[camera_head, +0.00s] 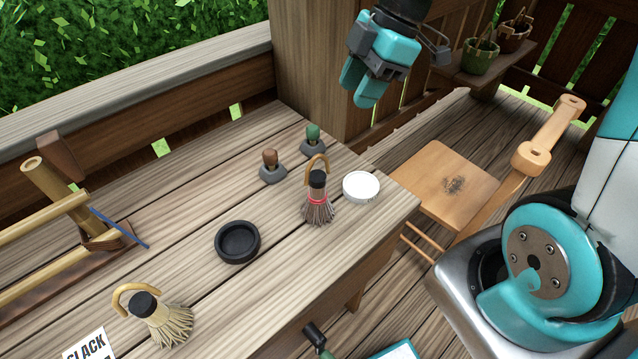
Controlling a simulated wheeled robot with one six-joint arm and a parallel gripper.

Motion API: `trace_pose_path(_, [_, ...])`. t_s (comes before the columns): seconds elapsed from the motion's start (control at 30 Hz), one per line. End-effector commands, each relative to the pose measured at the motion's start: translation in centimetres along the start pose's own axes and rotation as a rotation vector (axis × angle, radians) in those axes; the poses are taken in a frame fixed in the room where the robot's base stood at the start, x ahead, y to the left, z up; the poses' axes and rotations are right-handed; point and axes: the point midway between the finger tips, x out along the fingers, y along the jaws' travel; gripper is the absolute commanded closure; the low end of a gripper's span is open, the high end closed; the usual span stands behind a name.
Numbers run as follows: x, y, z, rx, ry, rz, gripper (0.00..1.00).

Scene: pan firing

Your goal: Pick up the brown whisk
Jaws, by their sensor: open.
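The brown whisk (318,208) stands upright on the wooden table near its right end, bristles down. It has a dark cap, a red band and a tan loop handle on top. A second whisk (166,322) with pale straw bristles, a black cap and a tan loop handle lies tilted at the table's front left. My gripper (359,90) hangs at the top of the view, above and beyond the table's far right corner. Its teal fingers point down and are apart from the brown whisk. It is open with nothing visible between the fingers.
A white round lid (361,187) lies just right of the brown whisk. Two small knobbed tools (271,166) (312,141) stand behind it. A black dish (237,242) sits to its left. A bamboo rack (60,230) stands far left, and a wooden chair (445,185) is off the table's right end.

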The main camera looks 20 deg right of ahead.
Motion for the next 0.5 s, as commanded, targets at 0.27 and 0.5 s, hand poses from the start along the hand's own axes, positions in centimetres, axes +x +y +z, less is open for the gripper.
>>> trace_pose_path(0.27, [1.2,1.4,1.6,-0.116,0.006,0.005,0.59])
trace_pose_path(0.5, [6.7,1.4,1.6,-0.115,0.004,0.002,0.59])
